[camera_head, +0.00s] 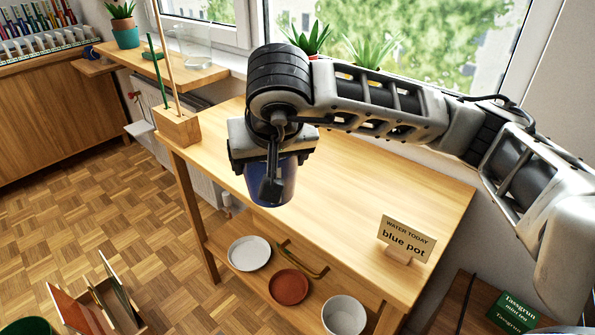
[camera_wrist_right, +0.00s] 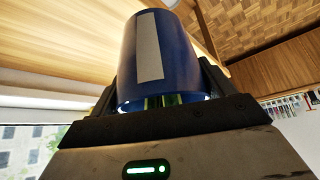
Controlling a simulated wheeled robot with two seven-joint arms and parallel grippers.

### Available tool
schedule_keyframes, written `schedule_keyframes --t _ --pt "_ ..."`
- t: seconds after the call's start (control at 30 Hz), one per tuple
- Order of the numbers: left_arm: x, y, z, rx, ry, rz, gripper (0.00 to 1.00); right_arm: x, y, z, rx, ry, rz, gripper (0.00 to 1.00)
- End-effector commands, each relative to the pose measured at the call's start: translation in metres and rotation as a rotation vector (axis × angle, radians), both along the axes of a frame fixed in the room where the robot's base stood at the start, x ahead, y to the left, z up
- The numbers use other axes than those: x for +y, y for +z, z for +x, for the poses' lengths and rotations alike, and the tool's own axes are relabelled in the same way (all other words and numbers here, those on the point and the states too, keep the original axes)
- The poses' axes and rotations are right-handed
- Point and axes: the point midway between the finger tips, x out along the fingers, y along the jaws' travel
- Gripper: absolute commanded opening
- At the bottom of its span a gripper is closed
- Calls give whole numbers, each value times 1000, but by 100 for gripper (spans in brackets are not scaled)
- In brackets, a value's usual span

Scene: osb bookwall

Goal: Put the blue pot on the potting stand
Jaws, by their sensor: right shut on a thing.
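The blue pot (camera_head: 283,182) is in my right gripper (camera_head: 268,185), above the front edge of the wooden potting stand (camera_head: 340,200) in the head view. The gripper covers much of the pot. In the right wrist view the blue pot (camera_wrist_right: 185,60) sits between the two dark fingers, with a pale strip on its side and a bit of green at its near end. My right gripper is shut on it. I cannot tell the exact gap between pot and stand top. A sign (camera_head: 405,238) reading "WATER TODAY blue pot" stands on the stand's right end. My left gripper is not seen.
A wooden block with sticks (camera_head: 178,126) stands at the stand's left end. Plants (camera_head: 368,52) stand behind my right arm by the window. The lower shelf holds a white plate (camera_head: 249,253), a terracotta saucer (camera_head: 289,287) and a white bowl (camera_head: 343,315). The stand's middle top is bare.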

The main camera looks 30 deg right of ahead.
Motion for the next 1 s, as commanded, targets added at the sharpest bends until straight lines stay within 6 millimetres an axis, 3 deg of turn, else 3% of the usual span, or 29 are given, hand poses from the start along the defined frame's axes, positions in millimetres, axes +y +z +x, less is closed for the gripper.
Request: schedule_keyframes --t 0.03,0.3,0.43,0.57,0.83,1.0 --pt "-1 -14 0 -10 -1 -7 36 2 3 8 -14 -37 2 45" --pt "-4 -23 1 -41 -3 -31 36 6 45 16 -12 -166 1 45" --pt "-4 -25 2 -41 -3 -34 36 4 50 18 -8 -189 3 45" --pt "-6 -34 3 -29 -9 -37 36 -11 40 32 -3 -197 4 45" --pt "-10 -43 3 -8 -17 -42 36 -57 14 80 -4 -196 1 45" --pt "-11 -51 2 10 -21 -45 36 -74 -18 98 -6 -193 1 45"
